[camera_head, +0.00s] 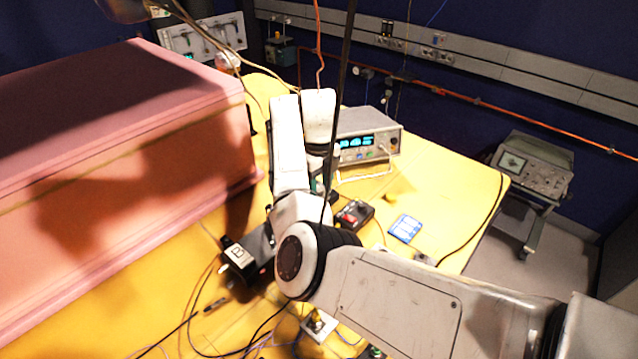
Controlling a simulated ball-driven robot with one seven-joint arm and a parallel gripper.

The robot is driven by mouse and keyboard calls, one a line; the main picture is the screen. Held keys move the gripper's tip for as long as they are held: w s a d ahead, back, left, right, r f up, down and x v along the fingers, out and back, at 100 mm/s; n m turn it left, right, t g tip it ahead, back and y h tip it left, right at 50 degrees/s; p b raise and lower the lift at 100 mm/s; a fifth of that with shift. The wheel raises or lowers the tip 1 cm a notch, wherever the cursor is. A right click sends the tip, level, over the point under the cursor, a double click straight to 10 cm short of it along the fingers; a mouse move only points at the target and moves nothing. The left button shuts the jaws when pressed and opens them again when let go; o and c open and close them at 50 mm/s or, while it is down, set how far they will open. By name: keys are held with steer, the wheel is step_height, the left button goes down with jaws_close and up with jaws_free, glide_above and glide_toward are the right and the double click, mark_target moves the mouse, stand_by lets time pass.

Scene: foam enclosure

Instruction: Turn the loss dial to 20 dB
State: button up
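I cannot make out a dial marked for loss or a 20 dB mark. A small black box with a red part (354,214) lies on the yellow table, just right of my arm's wrist area. A black device with a white label (240,256) lies left of my arm's elbow. A grey bench instrument (368,136) with a lit blue display and small knobs stands behind my arm. My arm folds up and over the table. The gripper end (328,194) is mostly hidden behind my own links, so its fingers and any contact are unclear.
A large pink foam block (120,150) fills the left side. The yellow table (450,190) has clear room at right. A blue-white card (405,229), loose cables and a marker (215,304) lie on it. A cart with an oscilloscope (530,165) stands beyond the right edge.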

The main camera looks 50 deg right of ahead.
mark_target(319, 188)
step_height(319, 188, up, 11)
steer(key=b, duration=0.1)
steer(key=shift+b, duration=0.3)
stand_by(0.4)
steer(key=shift+f, duration=0.15)
stand_by(0.4)
